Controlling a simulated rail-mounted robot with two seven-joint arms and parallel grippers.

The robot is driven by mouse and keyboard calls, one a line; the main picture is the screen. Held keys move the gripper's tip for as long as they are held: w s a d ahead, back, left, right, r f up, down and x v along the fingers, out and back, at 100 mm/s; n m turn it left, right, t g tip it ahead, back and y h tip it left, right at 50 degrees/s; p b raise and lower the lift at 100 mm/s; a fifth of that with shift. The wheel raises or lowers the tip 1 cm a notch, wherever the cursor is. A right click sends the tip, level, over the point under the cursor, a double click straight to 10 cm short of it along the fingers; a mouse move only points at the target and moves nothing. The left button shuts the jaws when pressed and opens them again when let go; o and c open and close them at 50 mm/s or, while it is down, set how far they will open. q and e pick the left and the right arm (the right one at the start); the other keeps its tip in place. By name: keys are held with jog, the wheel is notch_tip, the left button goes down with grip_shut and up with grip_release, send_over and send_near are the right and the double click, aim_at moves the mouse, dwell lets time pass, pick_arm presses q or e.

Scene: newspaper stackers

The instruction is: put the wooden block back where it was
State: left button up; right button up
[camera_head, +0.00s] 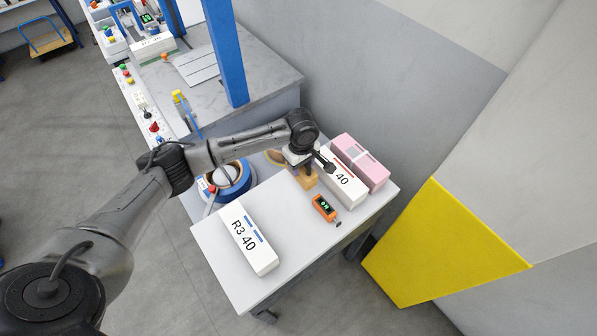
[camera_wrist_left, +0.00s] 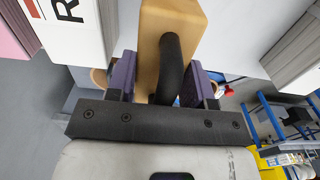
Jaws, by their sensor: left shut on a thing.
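The tan wooden block (camera_head: 307,181) is at the back of the white table (camera_head: 222,262), beside the white R-marked pack. In the left wrist view the block (camera_wrist_left: 188,18) has a black curved handle (camera_wrist_left: 171,68). My left gripper (camera_head: 302,168) is shut on the block; in the left wrist view its purple-padded fingers (camera_wrist_left: 160,82) are on either side of it. I cannot tell whether the block touches the tabletop. My right gripper is not in view.
A white pack marked 40 (camera_head: 342,178) and a pink pack (camera_head: 360,160) stand at the back right. An orange device (camera_head: 324,207) lies in front of the block. A white R3 40 pack (camera_head: 249,240) lies front left. Tape rolls (camera_head: 232,181) are behind the table. The front-right tabletop is clear.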

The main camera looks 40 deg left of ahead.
pick_arm(q)
jog(key=shift+a+f, duration=0.35)
jog(key=shift+a, duration=0.1)
notch_tip(320, 180, down, 4)
jog(key=shift+r+b, duration=0.15)
jog(key=shift+b, duration=0.25)
jog(key=o, duration=1.1)
jog(key=shift+f, duration=0.2)
